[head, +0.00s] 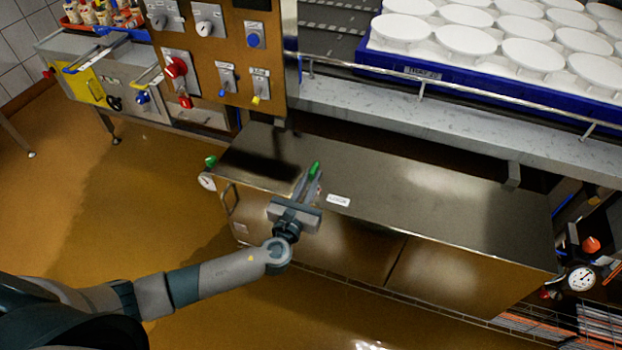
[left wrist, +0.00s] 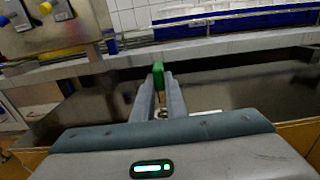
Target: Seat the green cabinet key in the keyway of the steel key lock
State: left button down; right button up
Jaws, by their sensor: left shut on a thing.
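My left gripper (head: 310,174) is shut on the green cabinet key (head: 315,168), above the steel cabinet top. In the left wrist view the green key (left wrist: 158,74) stands up between the two grey fingertips (left wrist: 160,92); its lower part is mostly hidden by them. The brown control panel (head: 225,50) is behind and to the left of the gripper, with clear space between. It carries grey plates with keys or knobs, including one with a blue end (head: 227,79) and one with a yellow end (head: 260,86). I cannot tell which is the steel key lock. My right gripper is out of view.
The steel cabinet top (head: 430,200) is mostly bare, with a small white label (head: 338,200). A metal rail (head: 460,92) runs before the blue tray (head: 372,60) of white moulds.

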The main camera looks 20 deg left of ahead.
pick_arm(q)
jog(key=shift+f, duration=0.1)
dwell(0.4)
jog(key=shift+f+b, duration=1)
jog(key=shift+f, duration=0.1)
jog(key=c, duration=1.7)
grip_release()
